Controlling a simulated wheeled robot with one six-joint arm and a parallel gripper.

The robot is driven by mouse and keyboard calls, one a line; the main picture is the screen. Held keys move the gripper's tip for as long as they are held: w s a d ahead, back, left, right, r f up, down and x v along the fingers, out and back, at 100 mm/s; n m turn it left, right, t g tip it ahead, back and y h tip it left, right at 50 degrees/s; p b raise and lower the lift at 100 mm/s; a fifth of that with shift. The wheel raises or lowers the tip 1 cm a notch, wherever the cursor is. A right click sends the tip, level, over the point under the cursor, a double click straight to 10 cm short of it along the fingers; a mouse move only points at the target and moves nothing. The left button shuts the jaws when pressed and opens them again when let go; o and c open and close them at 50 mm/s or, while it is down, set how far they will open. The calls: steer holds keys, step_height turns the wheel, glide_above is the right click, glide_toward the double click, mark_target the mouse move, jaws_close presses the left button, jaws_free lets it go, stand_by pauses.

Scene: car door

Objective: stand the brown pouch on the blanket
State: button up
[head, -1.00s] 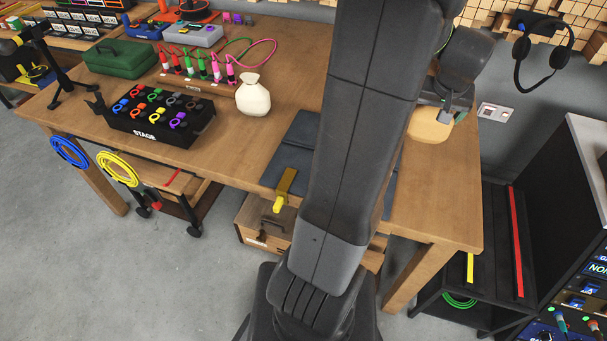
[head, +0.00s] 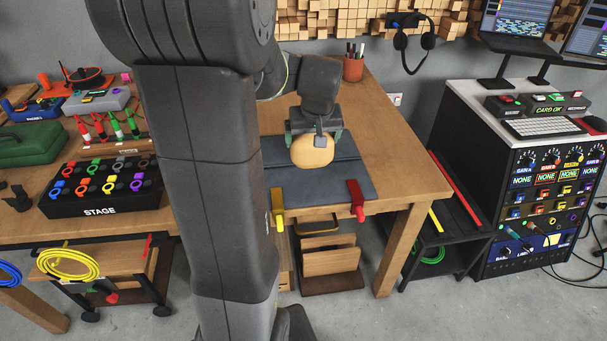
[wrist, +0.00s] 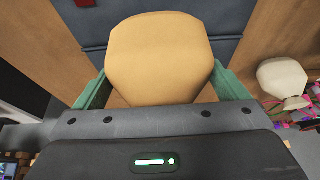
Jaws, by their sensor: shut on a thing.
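The tan-brown pouch (head: 313,152) hangs from my gripper (head: 315,138), which points down over the table. In the wrist view the pouch (wrist: 158,48) fills the space between the green fingers of my gripper (wrist: 160,85), which are shut on its sides. The blanket (head: 325,188) is a flat, folded dark blue-grey cloth at the table's front edge. The pouch appears over its back part; I cannot tell whether they touch. In the wrist view part of the blanket (wrist: 228,18) shows beyond the pouch.
A yellow clamp (head: 277,208) and a red clamp (head: 356,200) sit at the blanket's front edge. A white pouch (wrist: 283,78) shows at right in the wrist view. A black STAGE box (head: 100,190) stands left. A pen cup (head: 353,67) stands behind. Bare table lies right.

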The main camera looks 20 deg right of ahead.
mark_target(312, 159)
step_height(312, 159, down, 7)
steer(key=shift+f+b, duration=0.15)
steer(key=shift+b, duration=0.2)
steer(key=shift+f, duration=0.25)
steer(key=o, duration=0.8)
steer(key=shift+r, duration=0.1)
steer(key=shift+r, duration=0.1)
steer(key=shift+r, duration=0.25)
steer(key=p+v, duration=0.1)
steer(key=v, duration=1)
steer(key=shift+s+r, duration=0.25)
steer(key=shift+s, duration=0.05)
